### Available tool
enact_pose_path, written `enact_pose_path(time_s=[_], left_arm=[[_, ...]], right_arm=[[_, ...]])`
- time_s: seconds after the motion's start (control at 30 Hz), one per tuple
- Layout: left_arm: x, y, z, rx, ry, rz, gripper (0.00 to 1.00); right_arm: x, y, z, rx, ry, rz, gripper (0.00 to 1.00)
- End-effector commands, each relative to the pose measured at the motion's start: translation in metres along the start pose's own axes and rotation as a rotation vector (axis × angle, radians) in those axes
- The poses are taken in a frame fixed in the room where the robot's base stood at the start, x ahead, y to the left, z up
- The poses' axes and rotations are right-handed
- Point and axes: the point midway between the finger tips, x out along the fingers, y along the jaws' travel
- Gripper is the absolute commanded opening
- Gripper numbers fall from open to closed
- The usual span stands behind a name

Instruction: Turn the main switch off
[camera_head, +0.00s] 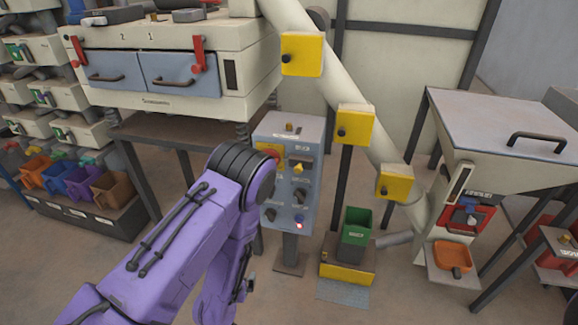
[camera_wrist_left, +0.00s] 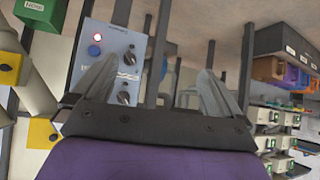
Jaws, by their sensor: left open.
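The grey-blue control box (camera_head: 283,219) stands on a post in the head view. A red-and-yellow switch (camera_head: 268,149), perhaps the main switch, is at its upper left, partly hidden by my left arm. A yellow-handled switch (camera_head: 299,166) is beside it. My left gripper (camera_wrist_left: 161,76) is open and empty in the left wrist view, apart from the box. That view shows the box's lower part with dark knobs (camera_wrist_left: 129,57) and the lit lamp (camera_wrist_left: 93,50). My right gripper is not in view.
A slanting pipe (camera_head: 350,107) with yellow boxes runs right of the control box. A green bin (camera_head: 356,226) stands on a yellow-edged base beside it. A steel-topped hopper (camera_head: 495,125) is at right.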

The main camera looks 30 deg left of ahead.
Motion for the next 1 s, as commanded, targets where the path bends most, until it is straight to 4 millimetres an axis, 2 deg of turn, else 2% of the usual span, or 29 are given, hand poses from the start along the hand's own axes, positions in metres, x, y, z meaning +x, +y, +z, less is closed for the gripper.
enact_pose_path(time_s=[0.03, 0.07, 0.1, 0.13, 0.2, 0.3, 0.47, 0.7, 0.83, 1.0], left_arm=[[0.025, 0.013, -0.052, 0.014, 0.157, 0.05, 1.0], [0.033, 0.021, -0.085, 0.028, 0.248, 0.08, 1.0], [0.04, 0.03, -0.128, 0.043, 0.36, 0.116, 1.0], [0.041, 0.037, -0.157, 0.056, 0.437, 0.142, 1.0], [0.038, 0.05, -0.213, 0.081, 0.584, 0.191, 1.0], [0.029, 0.061, -0.261, 0.106, 0.709, 0.231, 1.0], [0.035, 0.069, -0.287, 0.113, 0.746, 0.244, 1.0], [0.074, 0.082, -0.321, 0.11, 0.742, 0.243, 1.0], [0.091, 0.088, -0.335, 0.111, 0.74, 0.242, 1.0], [0.099, 0.091, -0.342, 0.112, 0.739, 0.242, 1.0]], right_arm=[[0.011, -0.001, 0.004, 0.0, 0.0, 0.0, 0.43], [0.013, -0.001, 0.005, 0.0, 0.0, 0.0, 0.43], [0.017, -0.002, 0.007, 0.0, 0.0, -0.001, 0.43], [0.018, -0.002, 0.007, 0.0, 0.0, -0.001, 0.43], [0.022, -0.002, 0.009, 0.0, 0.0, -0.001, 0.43], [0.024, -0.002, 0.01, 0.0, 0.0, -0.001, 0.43], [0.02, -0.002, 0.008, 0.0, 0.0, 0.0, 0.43], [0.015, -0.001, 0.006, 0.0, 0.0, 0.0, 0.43], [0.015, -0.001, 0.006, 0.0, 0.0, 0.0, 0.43], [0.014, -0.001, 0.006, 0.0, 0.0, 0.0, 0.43]])
